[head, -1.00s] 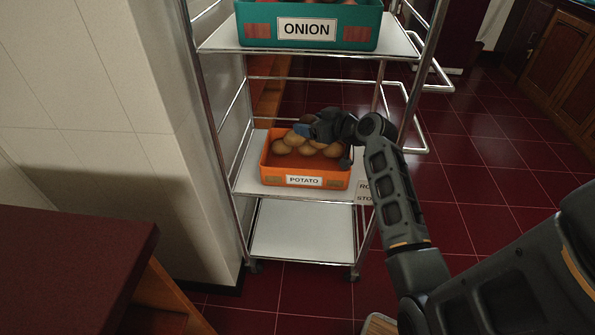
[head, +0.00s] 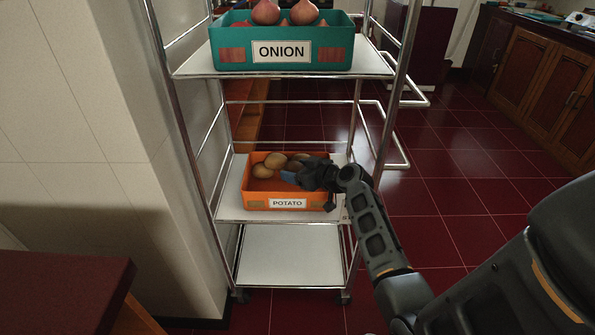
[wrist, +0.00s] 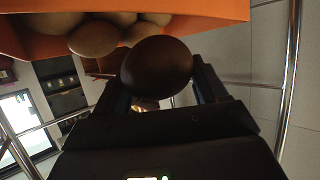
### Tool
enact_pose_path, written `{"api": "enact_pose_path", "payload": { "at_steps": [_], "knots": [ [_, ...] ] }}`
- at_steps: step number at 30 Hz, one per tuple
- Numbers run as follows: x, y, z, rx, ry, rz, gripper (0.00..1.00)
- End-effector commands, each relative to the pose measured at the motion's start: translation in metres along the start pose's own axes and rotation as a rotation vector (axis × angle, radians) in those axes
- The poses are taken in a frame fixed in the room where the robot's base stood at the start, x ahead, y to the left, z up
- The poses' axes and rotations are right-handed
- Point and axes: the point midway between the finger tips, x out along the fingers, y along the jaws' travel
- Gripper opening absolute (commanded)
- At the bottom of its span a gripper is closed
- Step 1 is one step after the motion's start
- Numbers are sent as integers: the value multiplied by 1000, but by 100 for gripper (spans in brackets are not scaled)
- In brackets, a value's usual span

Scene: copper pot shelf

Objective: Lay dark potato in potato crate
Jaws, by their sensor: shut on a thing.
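The dark potato (wrist: 157,68) is between the two fingers of my gripper (wrist: 160,80) in the wrist view. My gripper is shut on it. In the head view my gripper (head: 302,176) is over the right part of the orange potato crate (head: 258,202), and the dark potato cannot be made out there. The crate stands on the trolley's middle shelf, with a POTATO label on its front. Several lighter potatoes (head: 275,160) lie in its left and back part. The crate wall (wrist: 210,8) and light potatoes (wrist: 92,38) also show in the wrist view. I cannot tell whether the dark potato touches anything in the crate.
A teal ONION crate (head: 335,55) with onions (head: 265,11) stands on the shelf above. Metal posts (head: 397,80) and side rails (head: 392,165) frame the trolley close to my arm. The bottom shelf (head: 290,258) is empty. A pale wall (head: 75,120) stands at the left.

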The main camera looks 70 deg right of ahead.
Motion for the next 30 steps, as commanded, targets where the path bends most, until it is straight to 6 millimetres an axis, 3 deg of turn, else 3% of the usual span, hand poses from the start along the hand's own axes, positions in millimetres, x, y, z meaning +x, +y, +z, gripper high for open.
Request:
{"api": "enact_pose_path", "payload": {
  "at_steps": [24,25,30],
  "knots": [
    [4,0,10,-2,1,0,34],
    [4,0,10,-1,0,0,73],
    [4,0,10,-1,0,0,89]
  ]
}}
